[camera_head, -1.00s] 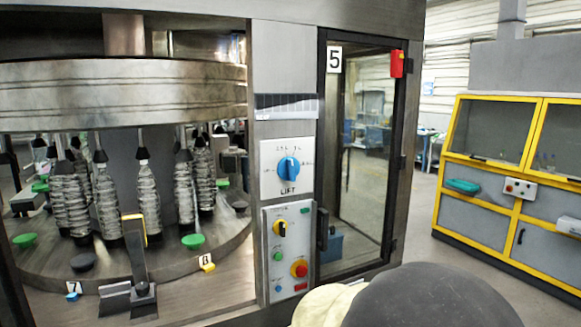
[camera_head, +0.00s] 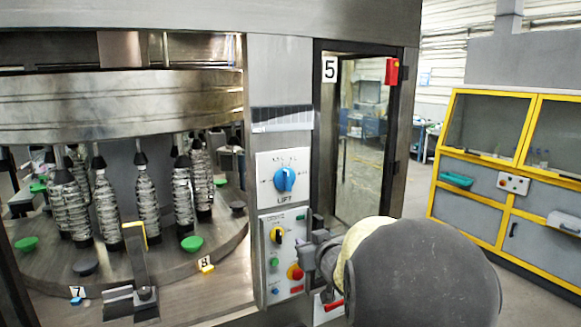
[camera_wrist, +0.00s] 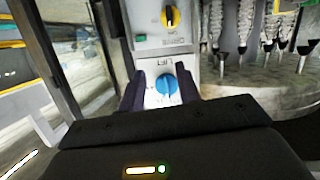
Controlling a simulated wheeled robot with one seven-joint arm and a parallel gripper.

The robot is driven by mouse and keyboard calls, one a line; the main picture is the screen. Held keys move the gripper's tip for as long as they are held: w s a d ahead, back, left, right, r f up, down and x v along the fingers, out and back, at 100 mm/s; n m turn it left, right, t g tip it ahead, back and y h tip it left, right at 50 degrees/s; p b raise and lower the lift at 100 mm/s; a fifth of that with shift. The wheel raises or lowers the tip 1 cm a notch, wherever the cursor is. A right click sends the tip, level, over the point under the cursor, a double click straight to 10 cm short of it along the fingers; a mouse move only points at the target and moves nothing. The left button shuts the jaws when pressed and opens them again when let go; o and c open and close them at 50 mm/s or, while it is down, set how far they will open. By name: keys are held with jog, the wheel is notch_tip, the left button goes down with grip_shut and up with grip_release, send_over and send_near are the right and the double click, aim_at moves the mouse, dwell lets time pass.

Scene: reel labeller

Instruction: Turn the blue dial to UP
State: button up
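The blue dial (camera_head: 285,179) sits on a white plate marked LIFT (camera_head: 283,198) on the machine's grey column. Its white mark points roughly upward; the small words around it are too blurred to read. In the wrist view the picture is upside down and the blue dial (camera_wrist: 167,84) shows between my two dark fingertips. My gripper (camera_wrist: 162,88) is open and empty, apart from the dial. In the head view my gripper (camera_head: 315,259) is below and right of the dial, beside the lower control panel.
The lower panel (camera_head: 284,250) just under the dial carries a black-and-yellow knob (camera_head: 277,234), a red button (camera_head: 295,272) and small coloured buttons. A glass door (camera_head: 362,140) marked 5 stands to the right. The bottle carousel (camera_head: 120,100) is at the left.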

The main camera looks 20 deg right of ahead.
aim_at(288, 177)
jog(key=d+r+n+t+y+p, duration=0.1)
jog(key=d+r+n+t+y, duration=0.1)
jog(key=r, duration=0.8)
jog(key=shift+d+r+n+t+y+p, duration=0.15)
jog(key=shift+d+n+t+y+p, duration=0.2)
jog(key=shift+d+t, duration=0.3)
jog(key=w+p, duration=0.3)
jog(key=w, duration=0.5)
jog(key=w+p, duration=0.4)
jog(key=w, duration=0.4)
jog(key=shift+w+a, duration=0.2)
jog(key=shift+w, duration=0.1)
jog(key=shift+w+p, duration=0.3)
jog(key=shift+w, duration=0.1)
jog(key=shift+c, duration=0.2)
grip_shut()
